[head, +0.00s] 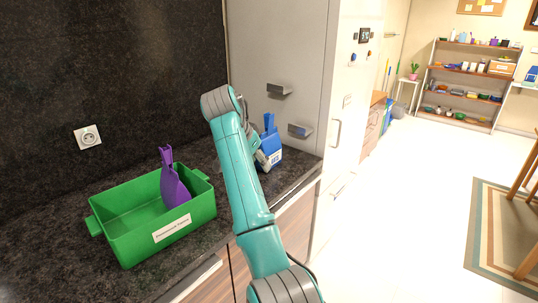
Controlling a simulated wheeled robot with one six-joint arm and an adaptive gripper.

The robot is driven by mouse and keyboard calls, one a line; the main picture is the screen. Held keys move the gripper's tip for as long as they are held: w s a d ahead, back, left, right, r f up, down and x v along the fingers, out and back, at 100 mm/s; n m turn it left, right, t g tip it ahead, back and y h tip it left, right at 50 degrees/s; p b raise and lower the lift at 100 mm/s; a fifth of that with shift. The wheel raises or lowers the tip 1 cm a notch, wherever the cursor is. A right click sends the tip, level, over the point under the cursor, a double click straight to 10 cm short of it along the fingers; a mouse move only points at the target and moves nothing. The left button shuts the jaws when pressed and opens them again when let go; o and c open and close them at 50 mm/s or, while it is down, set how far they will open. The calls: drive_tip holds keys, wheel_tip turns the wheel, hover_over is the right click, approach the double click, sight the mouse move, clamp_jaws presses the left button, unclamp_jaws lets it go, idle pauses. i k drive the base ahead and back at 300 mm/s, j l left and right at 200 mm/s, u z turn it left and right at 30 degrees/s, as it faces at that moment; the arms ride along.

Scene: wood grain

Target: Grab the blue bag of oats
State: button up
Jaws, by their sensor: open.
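A blue bag (272,142) with a white label low on its front stands on the dark countertop, close to the pale cabinet side. Its top narrows to a blue upright part. My teal arm passes in front of its left side and hides part of it. The label is too small to read. My arm rises from the bottom of the head view to a grey joint left of and above the bag. My gripper's fingers do not show, so their place relative to the bag cannot be seen.
Open floor (420,180) lies to the right.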

sight(271, 146)
drive_tip(key=i+l, duration=0.1)
drive_tip(key=i, duration=0.45)
drive_tip(key=i+l, duration=0.1)
drive_tip(key=i, duration=0.45)
drive_tip(key=i+l, duration=0.15)
drive_tip(key=l, duration=0.1)
